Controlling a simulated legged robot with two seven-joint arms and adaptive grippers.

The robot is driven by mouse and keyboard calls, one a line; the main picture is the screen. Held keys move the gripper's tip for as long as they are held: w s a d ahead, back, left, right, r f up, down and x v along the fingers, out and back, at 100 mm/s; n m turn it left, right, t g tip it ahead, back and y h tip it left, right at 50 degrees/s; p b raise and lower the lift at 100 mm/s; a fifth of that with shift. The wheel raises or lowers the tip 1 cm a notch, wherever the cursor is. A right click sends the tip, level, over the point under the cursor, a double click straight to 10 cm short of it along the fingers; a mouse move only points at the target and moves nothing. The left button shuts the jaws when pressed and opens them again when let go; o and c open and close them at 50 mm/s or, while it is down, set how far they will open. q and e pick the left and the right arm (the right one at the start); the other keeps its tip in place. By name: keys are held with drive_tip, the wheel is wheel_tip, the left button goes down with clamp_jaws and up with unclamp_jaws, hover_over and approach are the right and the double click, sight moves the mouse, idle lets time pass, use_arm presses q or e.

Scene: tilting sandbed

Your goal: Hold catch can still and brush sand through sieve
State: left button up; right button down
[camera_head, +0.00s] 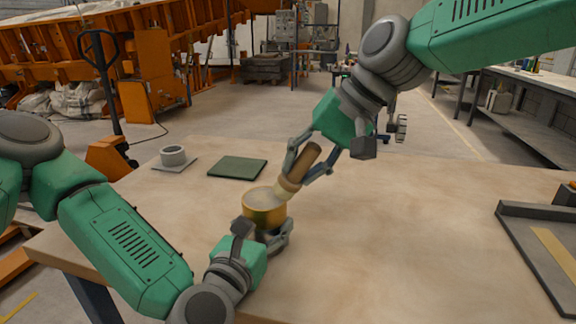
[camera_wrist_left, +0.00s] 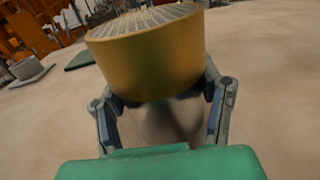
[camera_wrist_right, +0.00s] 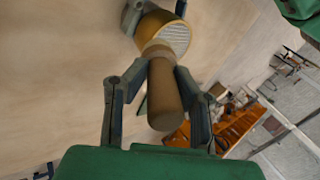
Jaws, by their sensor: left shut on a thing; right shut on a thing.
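A brass sieve (camera_head: 264,214) with a pale mesh top sits on the catch can, near the front middle of the table. The can (camera_wrist_left: 168,122) shows grey and shadowed below the brass rim in the left wrist view. My left gripper (camera_head: 266,240) is shut around the can, one finger on each side. My right gripper (camera_head: 297,178) is shut on the brown wooden handle of a brush (camera_head: 304,160). The brush is tilted, with its pale bristles down at the sieve's mesh. The right wrist view shows the brush (camera_wrist_right: 163,90) over the mesh; exact bristle contact is unclear.
A grey cup (camera_head: 173,156) on a small plate and a dark green mat (camera_head: 238,167) lie at the back left of the table. A dark tray with a raised edge (camera_head: 535,211) lies at the right. The table between is clear.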

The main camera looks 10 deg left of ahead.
drive_tip(key=shift+d, duration=0.15)
drive_tip(key=shift+s+a+f, duration=0.1)
drive_tip(key=shift+s+a, duration=0.05)
drive_tip(key=shift+a, duration=1.45)
drive_tip(key=shift+s+a+f, duration=0.1)
drive_tip(key=shift+s+a, duration=0.05)
drive_tip(key=shift+a, duration=1.45)
wheel_tip(320, 180, up, 6)
drive_tip(key=shift+r, duration=0.1)
wheel_tip(320, 180, up, 3)
drive_tip(key=shift+f, duration=0.1)
